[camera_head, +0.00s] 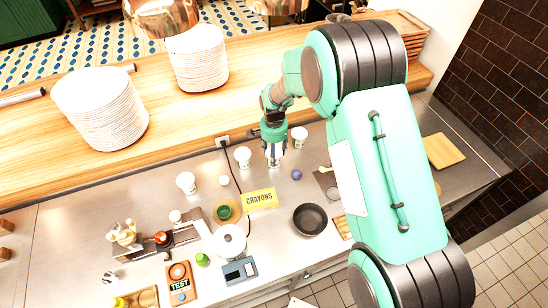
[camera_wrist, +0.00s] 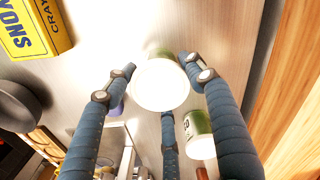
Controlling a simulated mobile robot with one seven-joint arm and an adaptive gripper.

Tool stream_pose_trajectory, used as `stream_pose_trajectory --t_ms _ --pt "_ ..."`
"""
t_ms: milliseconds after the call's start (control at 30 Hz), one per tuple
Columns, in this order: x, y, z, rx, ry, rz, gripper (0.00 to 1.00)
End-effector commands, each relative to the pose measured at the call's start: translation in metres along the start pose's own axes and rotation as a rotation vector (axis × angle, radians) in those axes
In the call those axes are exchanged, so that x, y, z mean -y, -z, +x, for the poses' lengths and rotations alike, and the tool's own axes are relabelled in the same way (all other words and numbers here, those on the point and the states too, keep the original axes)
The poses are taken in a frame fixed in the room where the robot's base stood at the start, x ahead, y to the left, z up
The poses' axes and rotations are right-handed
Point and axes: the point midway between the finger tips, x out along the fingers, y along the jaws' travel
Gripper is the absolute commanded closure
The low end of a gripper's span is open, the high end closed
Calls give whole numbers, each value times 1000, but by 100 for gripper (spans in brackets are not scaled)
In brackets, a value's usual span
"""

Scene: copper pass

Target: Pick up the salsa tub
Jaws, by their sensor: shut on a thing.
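The salsa tub (camera_wrist: 160,86) shows in the wrist view as a round white lid with a sliver of green side above it. Its label cannot be read from here. My gripper (camera_wrist: 160,92) has its blue-grey fingers closed around this tub, one on each side and one below. In the head view my gripper (camera_head: 273,157) points down over the steel counter, and its fingers mostly hide the tub. Whether the tub is clear of the counter cannot be told.
Another green-labelled tub (camera_wrist: 199,134) lies close to my fingers in the wrist view. White tubs (camera_head: 242,157) (camera_head: 299,136) stand on either side of my gripper. A yellow crayons box (camera_head: 260,199), a purple ball (camera_head: 296,174) and a dark pan (camera_head: 309,219) are nearer. A wooden ledge (camera_head: 180,133) runs behind.

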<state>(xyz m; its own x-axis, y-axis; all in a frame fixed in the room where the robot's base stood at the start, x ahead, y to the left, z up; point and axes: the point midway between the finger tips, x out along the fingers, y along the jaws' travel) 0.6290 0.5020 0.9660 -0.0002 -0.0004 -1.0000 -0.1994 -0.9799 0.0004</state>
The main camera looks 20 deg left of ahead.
Motion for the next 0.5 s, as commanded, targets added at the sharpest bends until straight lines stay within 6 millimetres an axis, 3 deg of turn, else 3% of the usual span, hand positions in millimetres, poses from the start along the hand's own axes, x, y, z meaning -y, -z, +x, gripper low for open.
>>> stream_pose_trajectory --t_ms 267,500 --pt "1 0 -6 -1 2 0 80" --pt "1 1 -32 -2 3 0 80"
